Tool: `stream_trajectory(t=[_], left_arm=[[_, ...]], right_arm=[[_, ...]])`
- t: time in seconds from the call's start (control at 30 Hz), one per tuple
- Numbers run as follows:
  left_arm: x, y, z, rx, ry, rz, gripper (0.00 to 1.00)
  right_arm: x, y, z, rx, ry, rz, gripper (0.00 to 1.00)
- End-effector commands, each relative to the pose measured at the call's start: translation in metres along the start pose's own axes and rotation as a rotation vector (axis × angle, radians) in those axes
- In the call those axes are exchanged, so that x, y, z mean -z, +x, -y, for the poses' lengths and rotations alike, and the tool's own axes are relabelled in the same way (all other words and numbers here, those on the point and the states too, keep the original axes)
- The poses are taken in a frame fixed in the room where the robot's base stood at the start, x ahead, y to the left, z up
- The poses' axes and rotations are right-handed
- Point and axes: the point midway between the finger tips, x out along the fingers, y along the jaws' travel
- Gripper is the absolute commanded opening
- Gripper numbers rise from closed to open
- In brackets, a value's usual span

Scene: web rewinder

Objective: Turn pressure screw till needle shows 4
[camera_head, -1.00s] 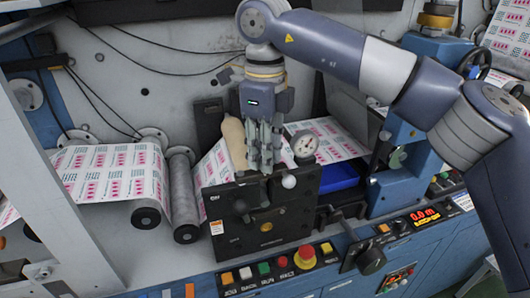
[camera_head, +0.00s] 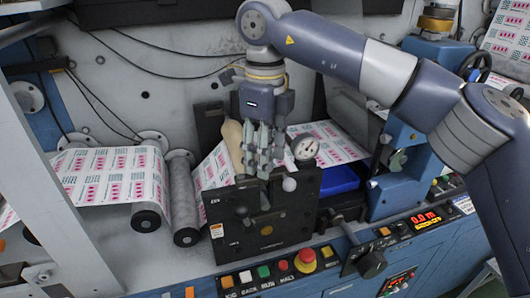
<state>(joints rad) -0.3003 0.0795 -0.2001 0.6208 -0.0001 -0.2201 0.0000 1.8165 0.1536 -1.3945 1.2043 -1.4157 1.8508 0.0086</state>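The round white pressure gauge (camera_head: 305,147) stands just right of my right gripper. Its needle and numbers are too small to read. My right gripper (camera_head: 260,172) points down at the top of the black plate (camera_head: 225,228), with its grey fingers close together. I cannot tell whether they hold anything. I cannot make out the pressure screw; the fingers hide part of the plate's top edge. A white ball knob (camera_head: 289,184) sits right beside the fingertips. My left gripper is not in view.
Printed label web (camera_head: 110,172) runs over rollers (camera_head: 182,195) at left. A blue block (camera_head: 338,178) lies right of the plate. A button row with a red stop button (camera_head: 306,256) and a black-handled lever (camera_head: 371,264) are in front.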

Motion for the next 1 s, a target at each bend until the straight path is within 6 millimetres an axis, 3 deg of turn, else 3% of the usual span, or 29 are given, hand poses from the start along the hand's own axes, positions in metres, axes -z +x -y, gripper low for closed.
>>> stream_trajectory(t=[0.23, 0.7, 1.0], left_arm=[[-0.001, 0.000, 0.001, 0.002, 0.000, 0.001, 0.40], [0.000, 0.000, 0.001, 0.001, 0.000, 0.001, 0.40], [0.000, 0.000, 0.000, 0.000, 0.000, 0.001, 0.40]], right_arm=[[0.000, -0.010, -0.001, 0.001, -0.001, -0.001, 0.46], [-0.001, -0.101, 0.000, 0.001, 0.001, 0.000, 0.46], [0.000, -0.120, 0.000, 0.000, 0.000, 0.000, 0.46]])
